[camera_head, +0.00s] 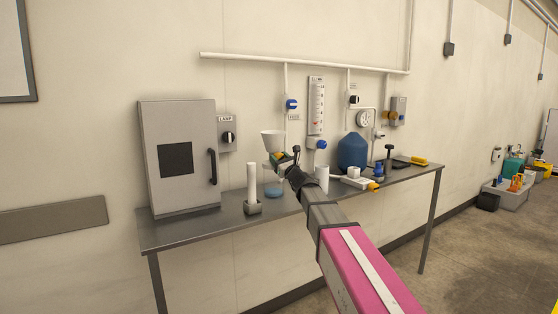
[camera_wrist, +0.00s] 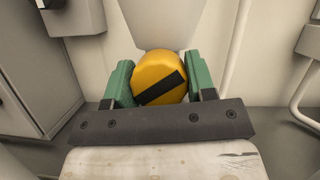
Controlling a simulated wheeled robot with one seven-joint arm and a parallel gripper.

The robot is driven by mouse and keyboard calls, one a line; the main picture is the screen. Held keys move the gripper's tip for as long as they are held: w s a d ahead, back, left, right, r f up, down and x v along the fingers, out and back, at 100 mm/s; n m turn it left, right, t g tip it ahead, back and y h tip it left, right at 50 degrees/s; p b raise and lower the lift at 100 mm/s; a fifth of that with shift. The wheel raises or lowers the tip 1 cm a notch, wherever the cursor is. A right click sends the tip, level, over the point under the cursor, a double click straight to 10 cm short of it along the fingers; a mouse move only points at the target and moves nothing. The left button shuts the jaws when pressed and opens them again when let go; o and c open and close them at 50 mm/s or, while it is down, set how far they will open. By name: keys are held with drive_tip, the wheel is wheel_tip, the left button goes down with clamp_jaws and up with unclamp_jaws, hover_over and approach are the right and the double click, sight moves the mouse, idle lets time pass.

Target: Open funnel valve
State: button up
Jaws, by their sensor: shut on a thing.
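The funnel (camera_head: 272,139) is a pale cone above a clear vessel with blue liquid (camera_head: 273,189) on the steel bench. In the wrist view the funnel's grey-white body (camera_wrist: 165,22) rises behind the valve. The funnel valve is a round yellow knob (camera_wrist: 152,68) with a black bar, which lies slanted, rising to the right. My gripper (camera_wrist: 160,84) has green fingers on both sides of the knob and is shut on it. In the head view my gripper (camera_head: 279,158) is at the funnel's lower end, and my arm partly hides the valve.
A grey cabinet (camera_head: 180,150) stands to the left on the bench (camera_head: 225,222). A white cylinder in a holder (camera_head: 253,207) stands in front. A blue jug (camera_head: 352,150) and small fittings are to the right. Pipes with blue-handled taps (camera_head: 291,104) run along the wall.

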drive_tip(key=shift+n, duration=0.4)
drive_tip(key=o, duration=0.9)
drive_tip(key=v, duration=1.1)
drive_tip(key=shift+w, duration=0.1)
